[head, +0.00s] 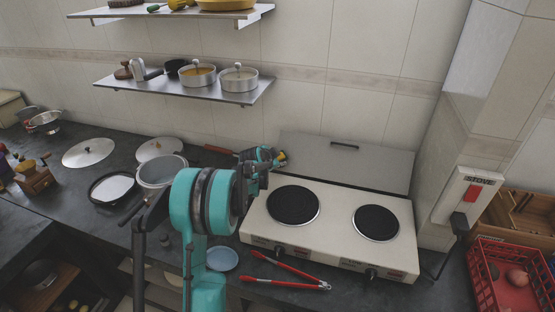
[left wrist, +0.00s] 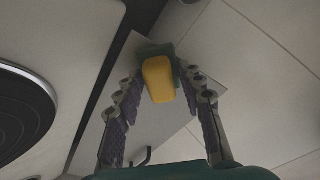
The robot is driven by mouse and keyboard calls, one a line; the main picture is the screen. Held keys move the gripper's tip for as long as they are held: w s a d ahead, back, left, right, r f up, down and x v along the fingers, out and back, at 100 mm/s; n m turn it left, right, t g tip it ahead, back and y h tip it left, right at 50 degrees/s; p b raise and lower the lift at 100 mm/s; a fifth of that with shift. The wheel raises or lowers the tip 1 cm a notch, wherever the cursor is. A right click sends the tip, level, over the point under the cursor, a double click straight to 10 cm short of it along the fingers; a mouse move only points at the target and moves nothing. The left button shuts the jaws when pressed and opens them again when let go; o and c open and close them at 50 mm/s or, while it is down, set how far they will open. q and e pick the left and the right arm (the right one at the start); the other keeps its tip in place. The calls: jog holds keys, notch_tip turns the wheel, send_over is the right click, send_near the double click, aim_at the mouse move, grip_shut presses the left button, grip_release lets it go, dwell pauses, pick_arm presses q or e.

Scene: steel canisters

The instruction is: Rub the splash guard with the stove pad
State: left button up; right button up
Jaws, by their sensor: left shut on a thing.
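The splash guard (head: 372,165) is a flat grey panel with a dark handle, standing upright behind the stove. In the left wrist view the grey splash guard (left wrist: 172,130) lies behind the pad. The stove pad is yellow and green; its yellow side (left wrist: 158,80) faces the wrist camera. In the head view only a small yellow bit of the pad (head: 282,157) shows, by the guard's left edge. My left gripper (head: 270,160) is shut on the pad. I cannot tell whether the pad touches the guard. My right gripper is not in view.
The white two-burner stove (head: 335,225) stands in front of the guard. Red tongs (head: 285,285) lie before it. A pot (head: 162,168) and lids crowd the left counter. Shelves (head: 185,85) hang above. A red crate (head: 490,275) and stove switch (head: 470,192) are at right.

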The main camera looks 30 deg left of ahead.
aim_at(290, 160)
pick_arm(q)
jog(key=shift+w+f, duration=0.25)
jog(key=shift+w+d+r, duration=0.1)
jog(key=shift+w+d, duration=0.1)
jog(key=shift+d, duration=0.75)
jog(key=shift+w+d, duration=0.2)
jog(key=shift+d, duration=0.7)
jog(key=shift+w+b, duration=0.1)
jog(key=shift+b, duration=0.2)
jog(key=shift+s+a, duration=0.25)
jog(key=shift+a, duration=0.7)
jog(key=shift+s+a, duration=0.2)
jog(key=shift+a, duration=0.75)
